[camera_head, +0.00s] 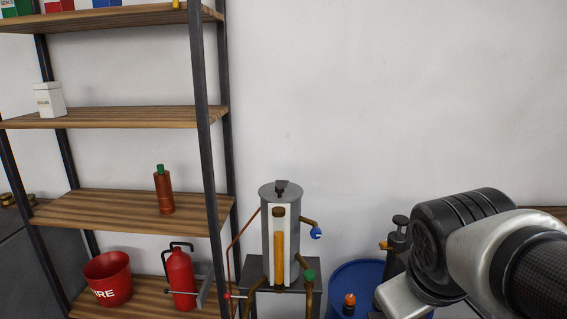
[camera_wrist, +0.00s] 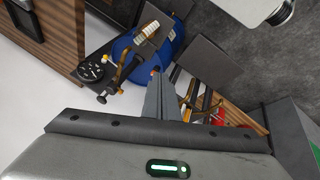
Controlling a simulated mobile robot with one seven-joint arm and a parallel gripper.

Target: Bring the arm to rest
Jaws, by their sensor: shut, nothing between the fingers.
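My arm (camera_head: 470,250) reaches in from the right edge of the head view, with its black joint cap and grey link bent downward. My gripper lies outside the head view. In the wrist view my gripper (camera_wrist: 160,88) shows as narrow grey fingers held together, with nothing between them. Behind the fingertips is a blue drum (camera_wrist: 123,48), with brass-coloured pipework close by. I cannot tell the exact distance from the fingertips to these things.
A grey cylinder apparatus (camera_head: 268,235) stands in the middle. A blue drum (camera_head: 357,278) sits beside my arm. The upper wall space is clear.

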